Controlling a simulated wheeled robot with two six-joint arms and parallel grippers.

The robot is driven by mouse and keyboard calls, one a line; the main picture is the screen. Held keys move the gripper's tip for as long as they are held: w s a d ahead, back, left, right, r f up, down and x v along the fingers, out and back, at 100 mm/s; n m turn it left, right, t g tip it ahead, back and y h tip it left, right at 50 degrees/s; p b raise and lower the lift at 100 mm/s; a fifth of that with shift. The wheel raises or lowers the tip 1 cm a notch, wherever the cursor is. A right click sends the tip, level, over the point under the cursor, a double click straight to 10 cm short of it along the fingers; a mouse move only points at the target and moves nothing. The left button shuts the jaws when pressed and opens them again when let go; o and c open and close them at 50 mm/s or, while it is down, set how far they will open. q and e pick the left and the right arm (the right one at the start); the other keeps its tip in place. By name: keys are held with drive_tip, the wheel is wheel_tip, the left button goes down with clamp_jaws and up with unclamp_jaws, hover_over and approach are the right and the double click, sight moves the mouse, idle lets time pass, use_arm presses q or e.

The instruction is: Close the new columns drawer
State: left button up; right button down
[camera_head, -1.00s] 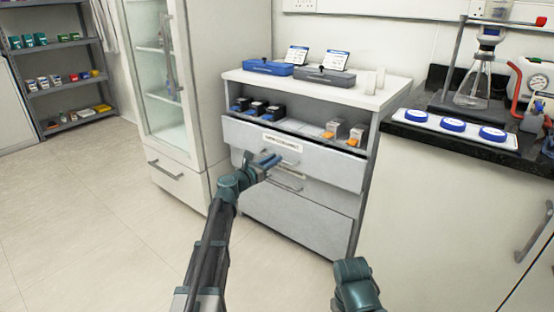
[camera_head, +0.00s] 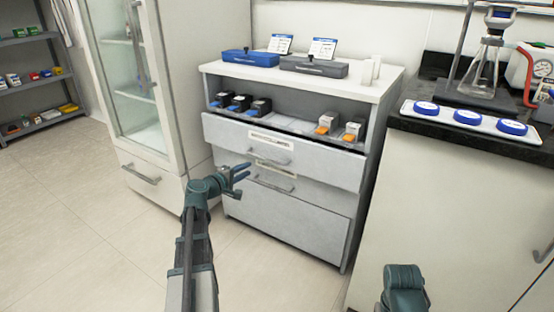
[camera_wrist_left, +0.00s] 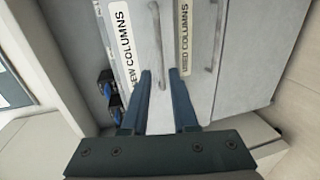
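The new columns drawer (camera_head: 225,136) is the pale grey top drawer of the white cabinet. Its front stands a little out from the cabinet, with a dark gap along its top edge. Its label (camera_wrist_left: 124,45) reads "NEW COLUMNS" in the left wrist view, beside its bar handle (camera_wrist_left: 158,30). My left gripper (camera_head: 243,173) is open and empty in front of the drawers, below and left of that handle in the head view. In the wrist view, its parted fingertips (camera_wrist_left: 162,72) point at the drawer front, apart from it as far as I can tell. The right gripper's fingers are out of view.
The used columns drawer (camera_wrist_left: 235,70) is directly below and looks shut. Black boxes (camera_head: 240,104) and orange-tipped boxes (camera_head: 328,123) stand on the open shelf above. A glass-door cabinet (camera_head: 185,60) is close on the left. A counter (camera_head: 440,140) is on the right.

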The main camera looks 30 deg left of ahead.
sight(267, 159)
use_arm(q)
drive_tip(key=b+x, duration=0.2)
drive_tip(key=x, duration=1.1)
drive_tip(key=shift+w+d+b, duration=0.1)
drive_tip(key=shift+w+b, duration=0.25)
drive_tip(key=shift+w, duration=0.05)
clamp_jaws()
idle(0.9)
